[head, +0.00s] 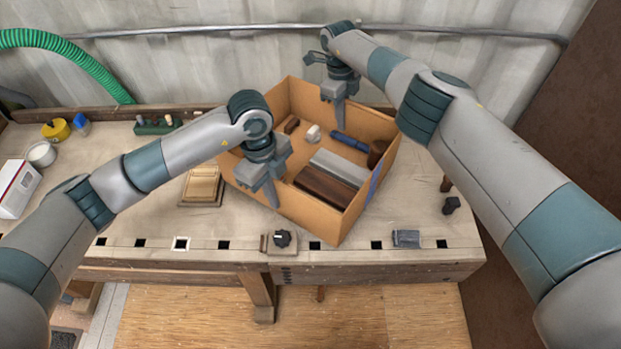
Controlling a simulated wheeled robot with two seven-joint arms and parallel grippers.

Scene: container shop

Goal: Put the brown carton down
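The brown carton (306,212) is an open-topped box over the middle of the workbench, turned at an angle to its edges. Inside lie a dark brown block, a grey block, a blue cylinder, a brown round piece and small pieces. My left gripper (272,187) is at the middle of the near left wall, its fingers closed about the rim. My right gripper (338,98) is at the opposite far wall in the same way; part of its fingers is hidden. The carton's underside is hidden, so I cannot tell whether it touches the bench.
The wooden workbench (130,218) has free room at its left middle. A small wooden tray (202,186) sits close left of the carton. A dark knob piece (282,239) and a grey block (406,238) lie near the front edge. A white box (17,189) stands far left.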

